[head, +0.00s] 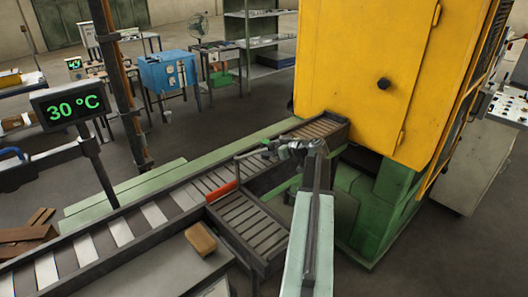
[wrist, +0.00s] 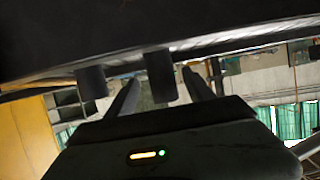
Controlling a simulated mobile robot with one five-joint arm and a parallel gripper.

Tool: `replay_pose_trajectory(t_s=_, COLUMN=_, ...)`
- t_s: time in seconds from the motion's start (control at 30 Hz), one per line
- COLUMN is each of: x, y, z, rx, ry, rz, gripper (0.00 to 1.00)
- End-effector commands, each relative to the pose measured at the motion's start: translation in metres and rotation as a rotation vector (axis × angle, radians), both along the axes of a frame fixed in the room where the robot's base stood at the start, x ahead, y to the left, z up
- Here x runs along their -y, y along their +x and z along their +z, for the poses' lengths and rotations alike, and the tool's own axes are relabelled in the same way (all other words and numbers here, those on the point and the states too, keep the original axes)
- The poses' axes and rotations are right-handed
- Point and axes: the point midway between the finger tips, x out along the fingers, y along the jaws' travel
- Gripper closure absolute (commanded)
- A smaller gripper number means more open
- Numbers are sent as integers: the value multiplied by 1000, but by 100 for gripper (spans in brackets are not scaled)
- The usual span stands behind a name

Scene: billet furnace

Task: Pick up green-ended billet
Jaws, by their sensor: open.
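I cannot make out a green-ended billet in either view. My gripper (head: 268,150) hangs over the roller conveyor near the yellow machine in the head view, too small there to show its jaws clearly. In the wrist view my gripper (wrist: 161,76) has its two fingers apart. A short dark post (wrist: 158,77) shows between the fingers, and a second dark post (wrist: 92,82) is left of them. Both meet a broad dark surface (wrist: 150,30) across the top. I cannot tell whether anything touches the fingers.
The roller conveyor (head: 118,230) runs to the yellow machine (head: 365,80). A red bar (head: 222,190) borders a side roller section (head: 250,222). A tan block (head: 201,237) lies in front. A display (head: 66,107) reads 30 °C.

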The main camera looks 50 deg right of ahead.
Motion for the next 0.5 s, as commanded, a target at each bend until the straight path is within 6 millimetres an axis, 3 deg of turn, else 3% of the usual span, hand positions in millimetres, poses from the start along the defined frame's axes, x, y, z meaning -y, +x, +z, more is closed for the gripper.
replay_pose_trajectory(t_s=0.13, x=-2, y=10, z=-5, rx=0, ry=1, rz=4, gripper=39)
replay_pose_trajectory(t_s=0.37, x=-5, y=47, z=-21, rx=0, ry=0, rz=7, gripper=39)
replay_pose_trajectory(t_s=0.5, x=-5, y=50, z=-20, rx=0, ry=0, rz=4, gripper=39)
